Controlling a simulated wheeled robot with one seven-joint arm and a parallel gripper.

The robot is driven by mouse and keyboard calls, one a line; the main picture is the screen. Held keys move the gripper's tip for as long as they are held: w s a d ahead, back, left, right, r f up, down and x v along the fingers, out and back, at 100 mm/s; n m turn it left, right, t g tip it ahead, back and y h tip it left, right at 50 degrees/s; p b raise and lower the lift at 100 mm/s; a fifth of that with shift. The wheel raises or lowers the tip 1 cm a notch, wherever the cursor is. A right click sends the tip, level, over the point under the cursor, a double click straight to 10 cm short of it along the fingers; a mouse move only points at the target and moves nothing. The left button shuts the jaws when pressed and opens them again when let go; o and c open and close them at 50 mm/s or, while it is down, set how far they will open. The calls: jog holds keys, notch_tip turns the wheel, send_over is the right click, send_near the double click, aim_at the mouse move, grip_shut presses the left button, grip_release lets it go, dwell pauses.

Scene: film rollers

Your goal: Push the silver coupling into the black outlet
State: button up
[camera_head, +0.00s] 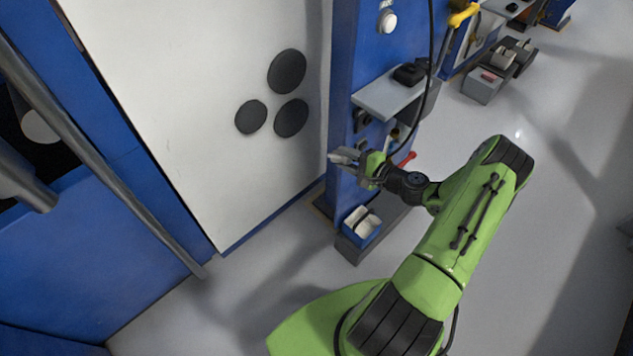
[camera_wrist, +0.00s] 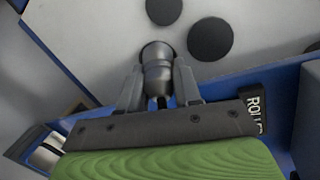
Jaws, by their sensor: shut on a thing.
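The silver coupling (camera_wrist: 157,65) is a short metal cylinder with a rounded far end. In the wrist view it sits between the two fingers of my gripper (camera_wrist: 158,88), which is shut on it and points it away from the palm. A dark fitting (camera_head: 362,119) shows on the column under the shelf. I cannot tell whether it is the black outlet; the arm and shelf hide part of that area.
A white panel (camera_head: 190,60) with three black discs (camera_head: 287,71) stands left of the column (camera_head: 347,60). The grey shelf (camera_head: 385,97) holds a black object (camera_head: 409,73). A blue bin (camera_head: 361,226) stands below my gripper. A red handle (camera_head: 407,159) is close beside my wrist.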

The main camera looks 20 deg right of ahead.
jog(key=s+d+r+m+t+h+b, duration=0.1)
jog(key=s+d+r+m+h+b, duration=0.15)
jog(key=d, duration=0.55)
jog(key=s+d+r+m+t+h+b, duration=0.1)
jog(key=s+d+m+h, duration=0.25)
jog(key=d, duration=0.35)
jog(key=w+a, duration=0.2)
jog(key=w, duration=0.6)
jog(key=shift+a+h+p, duration=0.15)
jog(key=shift+h+p, duration=0.15)
jog(key=shift+h, duration=0.1)
jog(key=shift+w+a, duration=0.25)
jog(key=shift+w, duration=0.35)
jog(key=o, duration=1.2)
jog(key=shift+c, duration=0.2)
jog(key=s+r+p, duration=0.1)
jog(key=s+r, duration=0.1)
jog(key=s, duration=1.3)
jog(key=shift+s+a+r, duration=0.15)
jog(key=shift+s+r, duration=0.05)
jog(key=shift+s, duration=0.05)
